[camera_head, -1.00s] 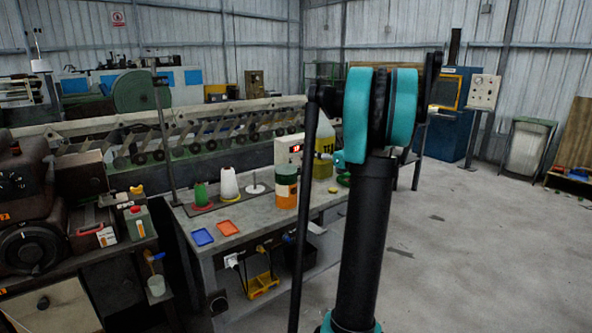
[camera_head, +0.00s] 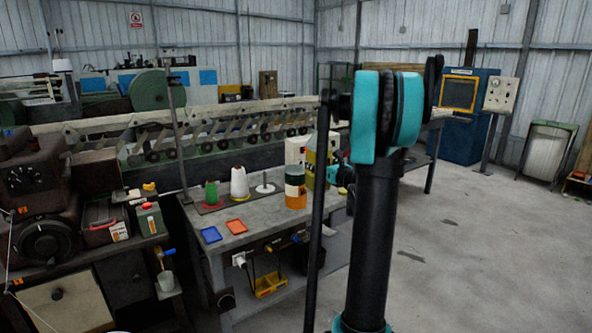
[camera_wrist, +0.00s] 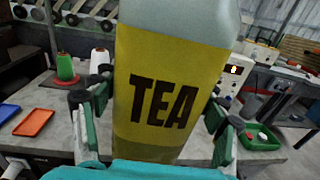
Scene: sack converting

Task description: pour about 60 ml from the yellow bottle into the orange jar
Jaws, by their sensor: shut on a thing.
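The yellow bottle (camera_head: 311,170) has a yellow label reading TEA and fills the middle of the wrist view (camera_wrist: 165,95). My gripper (camera_wrist: 155,108) is shut on it, with a finger on each side. In the head view the bottle looks about upright, and my gripper (camera_head: 338,172) comes to it from the right, partly hidden by my arm. The orange jar (camera_head: 295,200) stands on the grey workbench, just left of and in front of the bottle. I cannot make out the jar in the wrist view. The bottle's top is cut off there.
A blue tray (camera_head: 211,235), an orange tray (camera_head: 236,226), a green cone (camera_head: 211,193) and a white cone (camera_head: 239,183) are on the workbench (camera_head: 262,232). A green tray (camera_wrist: 258,138) lies at right in the wrist view.

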